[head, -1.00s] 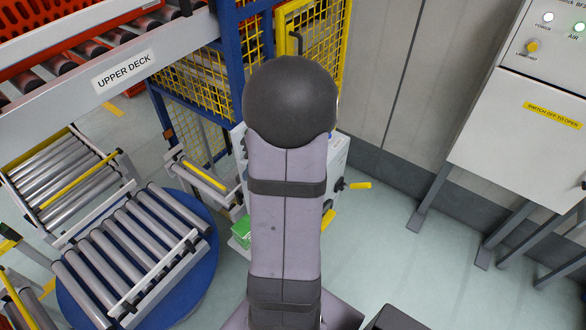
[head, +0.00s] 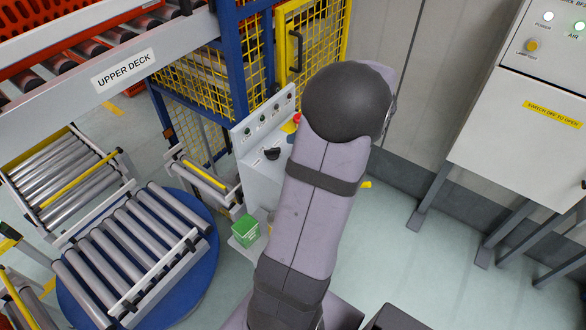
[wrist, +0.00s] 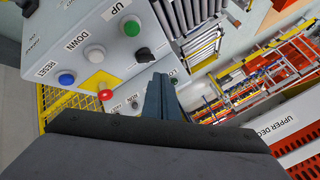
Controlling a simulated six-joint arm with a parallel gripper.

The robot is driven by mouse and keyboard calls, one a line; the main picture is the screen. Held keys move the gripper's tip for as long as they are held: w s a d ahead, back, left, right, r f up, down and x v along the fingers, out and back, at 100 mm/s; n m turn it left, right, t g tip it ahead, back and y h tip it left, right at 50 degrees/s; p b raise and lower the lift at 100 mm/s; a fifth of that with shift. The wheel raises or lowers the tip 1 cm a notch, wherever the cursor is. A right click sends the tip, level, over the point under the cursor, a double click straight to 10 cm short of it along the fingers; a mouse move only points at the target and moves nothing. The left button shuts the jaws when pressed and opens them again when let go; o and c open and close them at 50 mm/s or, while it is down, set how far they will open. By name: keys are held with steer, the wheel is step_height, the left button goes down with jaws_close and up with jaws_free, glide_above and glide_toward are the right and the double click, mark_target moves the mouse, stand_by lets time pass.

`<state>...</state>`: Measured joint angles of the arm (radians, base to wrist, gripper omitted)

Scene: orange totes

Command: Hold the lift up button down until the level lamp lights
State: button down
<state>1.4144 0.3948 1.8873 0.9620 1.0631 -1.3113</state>
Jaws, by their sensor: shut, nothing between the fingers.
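In the wrist view, the green button (wrist: 131,25) sits beside the UP label on a pale grey control panel (wrist: 115,65). A white button (wrist: 94,53) beside DOWN and a blue button (wrist: 66,78) beside RESET are in the same row. My gripper (wrist: 160,80) is shut and empty, its fingertips lower in the picture than the green button and apart from it. In the head view, the panel front (head: 262,175) shows left of my arm, which hides my gripper. I cannot tell which small fitting is the level lamp or whether it is lit.
A red mushroom button (wrist: 105,95) on a yellow base and a black selector knob (wrist: 145,55) are close to my fingers. A yellow mesh cage (head: 318,45) stands behind the panel. Roller conveyors (head: 130,250) stand at left.

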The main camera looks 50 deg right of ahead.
steer(key=shift+f, duration=0.2)
step_height(320, 180, down, 7)
steer(key=b, duration=0.3)
steer(key=shift+f+b, duration=0.7)
steer(key=shift+b, duration=0.5)
